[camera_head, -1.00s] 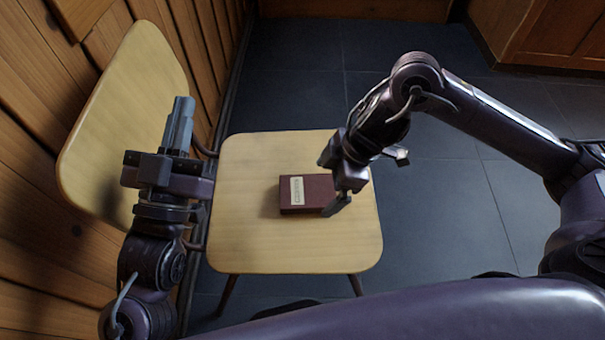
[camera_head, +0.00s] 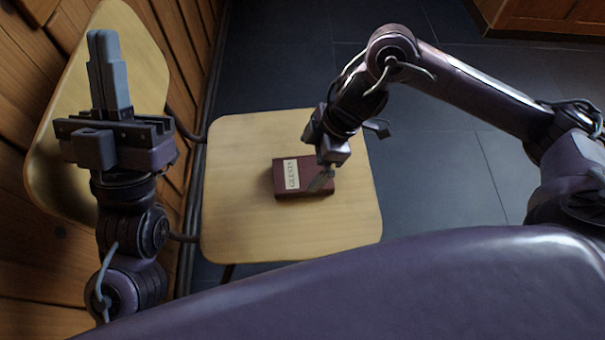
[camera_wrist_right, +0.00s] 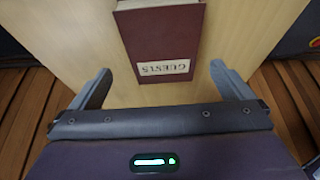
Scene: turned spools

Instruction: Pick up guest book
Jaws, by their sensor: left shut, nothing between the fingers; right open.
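The guest book (camera_head: 287,190) is a dark red book with a pale label reading GUESTS, lying flat on the wooden chair seat (camera_head: 240,225). In the right wrist view the book (camera_wrist_right: 158,38) lies ahead of and between the two fingers, with its label towards them. My right gripper (camera_head: 322,182) is over the right part of the book and hides some of it. In the right wrist view the right gripper (camera_wrist_right: 158,88) is open and empty, with fingers wider apart than the book. My left gripper (camera_head: 103,50) is shut and empty, pointing up in front of the chair back.
The chair back (camera_head: 140,45) stands at the left by the wood-panelled wall (camera_head: 30,215). The seat around the book is bare. Dark tiled floor (camera_head: 430,190) lies open to the right, and a wooden cabinet (camera_head: 555,15) is at the far right.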

